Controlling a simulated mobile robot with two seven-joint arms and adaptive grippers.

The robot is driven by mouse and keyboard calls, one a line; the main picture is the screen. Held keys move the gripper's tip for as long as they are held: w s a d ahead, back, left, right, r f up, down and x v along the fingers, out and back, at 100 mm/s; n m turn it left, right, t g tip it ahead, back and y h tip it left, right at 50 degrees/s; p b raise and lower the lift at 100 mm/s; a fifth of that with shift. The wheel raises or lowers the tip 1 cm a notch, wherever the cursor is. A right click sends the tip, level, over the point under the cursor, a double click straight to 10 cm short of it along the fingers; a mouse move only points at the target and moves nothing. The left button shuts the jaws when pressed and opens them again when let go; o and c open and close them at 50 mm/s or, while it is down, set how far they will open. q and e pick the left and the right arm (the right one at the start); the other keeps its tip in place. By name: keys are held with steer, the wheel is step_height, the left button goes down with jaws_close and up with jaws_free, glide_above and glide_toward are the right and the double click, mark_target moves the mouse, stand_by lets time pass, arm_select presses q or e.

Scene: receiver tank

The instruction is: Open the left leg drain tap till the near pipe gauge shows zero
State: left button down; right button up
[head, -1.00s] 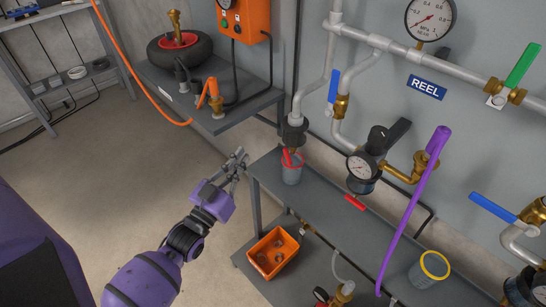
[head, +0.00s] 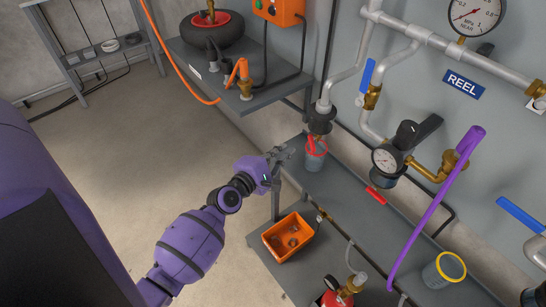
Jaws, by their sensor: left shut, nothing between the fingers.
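A grey drop pipe (head: 341,84) on the left ends in a dark fitting (head: 321,119). Below it a red lever (head: 312,144), seemingly the left leg drain tap, sits at the mouth of a grey cup (head: 314,160) on the shelf. My left gripper (head: 287,152) is shut and empty, just left of the cup and apart from the lever as far as I can tell. A large dial gauge (head: 475,13) is on the upper pipe, its top cut off; its reading is too small to tell. A smaller gauge (head: 385,160) is on the regulator. My right gripper is not in view.
The grey shelf (head: 345,205) holds the cup and a yellow-rimmed cup (head: 432,274). An orange bin (head: 288,237) stands lower. A purple hose (head: 432,215) hangs at right. A bench (head: 215,77) with an orange hose is behind. The floor at left is open.

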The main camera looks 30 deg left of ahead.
mark_target(312, 144)
arm_select(q)
steer(key=w, duration=0.4)
steer(key=shift+f, duration=0.3)
steer(key=d, duration=0.1)
steer(key=s+d+r+p, duration=0.1)
steer(key=d+p, duration=0.1)
steer(key=shift+s+d+r, duration=0.2)
steer(key=shift+s+r, duration=0.1)
steer(key=shift+r, duration=0.1)
steer(key=shift+d+n+p, duration=0.15)
steer(key=shift+n+p, duration=0.15)
steer(key=shift+p, duration=0.1)
